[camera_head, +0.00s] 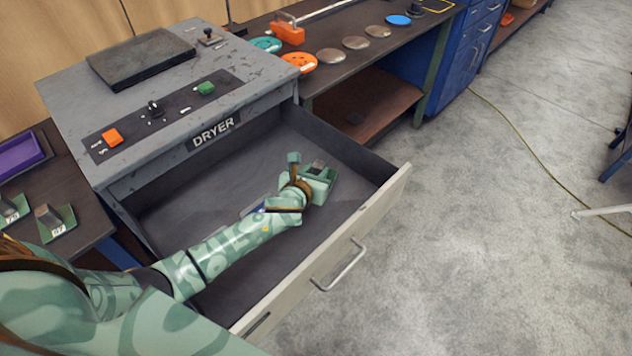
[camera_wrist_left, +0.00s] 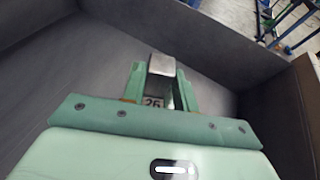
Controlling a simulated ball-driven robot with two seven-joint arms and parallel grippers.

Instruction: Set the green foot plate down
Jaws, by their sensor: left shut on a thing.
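My left gripper (camera_head: 312,178) is inside the open dryer drawer (camera_head: 215,215), near its front right end. In the left wrist view my left gripper's two green fingers (camera_wrist_left: 161,84) are shut on the green foot plate's grey metal block (camera_wrist_left: 161,65). A label reading 26 (camera_wrist_left: 152,101) shows between the fingers. The plate itself is mostly hidden by the gripper. I cannot tell whether it touches the drawer floor. My right gripper is in neither view.
The drawer's pale front (camera_head: 375,228) and dark side walls surround the gripper. Its floor is otherwise bare where visible. Two similar green plates with grey blocks, one of them here (camera_head: 57,222), stand on the left table. The grey dryer (camera_head: 190,90) stands behind the drawer.

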